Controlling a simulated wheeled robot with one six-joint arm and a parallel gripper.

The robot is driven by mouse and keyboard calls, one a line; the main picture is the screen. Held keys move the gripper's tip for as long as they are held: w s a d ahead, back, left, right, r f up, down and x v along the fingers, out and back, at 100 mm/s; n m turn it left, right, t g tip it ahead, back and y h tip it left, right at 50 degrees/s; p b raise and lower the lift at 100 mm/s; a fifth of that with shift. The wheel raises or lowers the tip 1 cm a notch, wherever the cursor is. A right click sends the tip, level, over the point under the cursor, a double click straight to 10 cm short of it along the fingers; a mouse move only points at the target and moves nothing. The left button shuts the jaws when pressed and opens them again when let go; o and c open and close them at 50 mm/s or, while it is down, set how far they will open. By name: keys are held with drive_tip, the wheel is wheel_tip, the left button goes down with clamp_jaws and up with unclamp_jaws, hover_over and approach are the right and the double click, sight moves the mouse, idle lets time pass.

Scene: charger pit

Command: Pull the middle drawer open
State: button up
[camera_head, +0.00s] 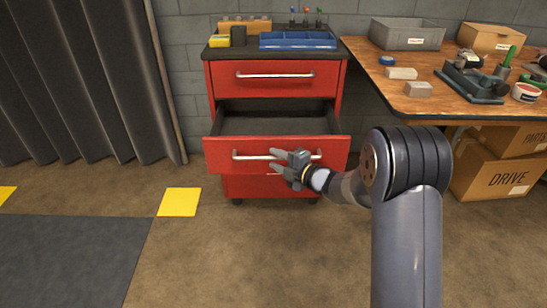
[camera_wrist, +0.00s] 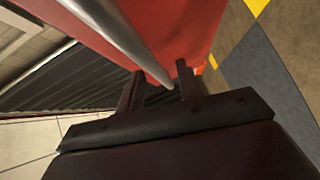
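The red cabinet (camera_head: 337,92) has a black top and stands against the wall. Its middle drawer (camera_head: 220,158) is pulled out, showing an empty dark interior, and has a horizontal silver handle (camera_head: 249,156). My gripper (camera_head: 276,159) is at the middle drawer's front, with its two fingers spread apart above and below the handle. In the wrist view the handle (camera_wrist: 125,38) runs toward the gap between the fingertips (camera_wrist: 161,72); contact with it cannot be told. The top drawer (camera_head: 225,82) is shut. The bottom drawer (camera_head: 240,187) is partly hidden below.
A wooden workbench (camera_head: 380,83) with tools and a grey bin (camera_head: 407,34) stands at right, cardboard boxes (camera_head: 492,175) under it. A blue tray (camera_head: 297,41) sits on the cabinet. A dark curtain (camera_head: 90,80) hangs at left. The floor in front is clear.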

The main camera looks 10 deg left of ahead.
drive_tip(key=p+v, duration=0.2)
drive_tip(key=v, duration=0.6)
drive_tip(key=shift+s+d, duration=0.2)
drive_tip(key=shift+d, duration=0.15)
drive_tip(key=b+x, duration=0.3)
drive_tip(key=x, duration=0.8)
drive_tip(key=shift+w+r, duration=0.1)
